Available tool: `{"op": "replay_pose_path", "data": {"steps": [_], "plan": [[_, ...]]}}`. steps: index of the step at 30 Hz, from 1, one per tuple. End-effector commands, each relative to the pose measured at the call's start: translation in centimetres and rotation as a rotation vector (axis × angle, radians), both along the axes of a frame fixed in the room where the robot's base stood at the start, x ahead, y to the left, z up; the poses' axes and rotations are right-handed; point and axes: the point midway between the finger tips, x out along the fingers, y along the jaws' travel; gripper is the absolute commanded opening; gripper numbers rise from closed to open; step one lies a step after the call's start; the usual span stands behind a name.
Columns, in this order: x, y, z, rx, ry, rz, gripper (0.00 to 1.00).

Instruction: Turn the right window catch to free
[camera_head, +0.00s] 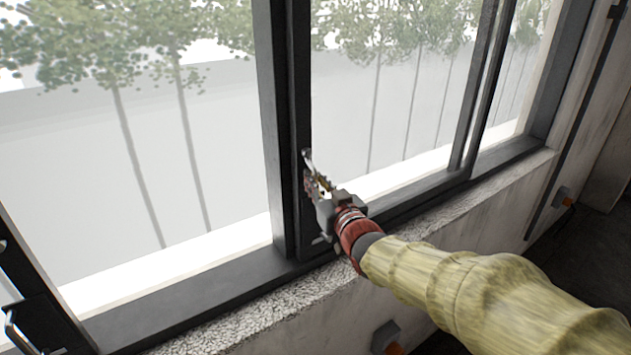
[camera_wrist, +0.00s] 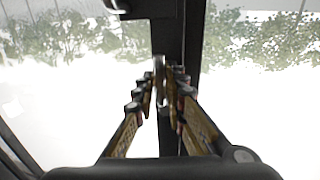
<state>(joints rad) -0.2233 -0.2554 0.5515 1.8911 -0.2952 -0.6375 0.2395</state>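The right window catch (camera_head: 307,156) is a small pale metal lever on the dark middle upright of the window. Only its upper part shows above my gripper in the head view. In the wrist view the catch (camera_wrist: 159,67) stands up in line with the narrow gap between my two fingers. My gripper (camera_head: 317,185) is right at the catch, with one finger on each side of its line. I cannot tell whether the fingers press on it or only stand around it. The catch's lower part and base are hidden by the fingers.
A second metal handle (camera_head: 20,330) is at the bottom left on a dark frame. A rough stone sill (camera_head: 255,325) runs below the window. The dark upright (camera_head: 290,120) stands close behind my gripper. Grey boxes with orange ends (camera_head: 385,336) are on the wall below.

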Motion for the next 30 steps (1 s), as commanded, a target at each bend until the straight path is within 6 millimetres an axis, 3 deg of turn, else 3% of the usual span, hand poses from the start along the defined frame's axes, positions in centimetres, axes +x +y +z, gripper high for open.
{"op": "replay_pose_path", "data": {"steps": [6,30], "plan": [[-0.01,-0.01,0.01,0.000,0.000,0.000,0.00],[0.03,-0.08,-0.03,-0.004,-0.004,-0.001,0.00]]}}
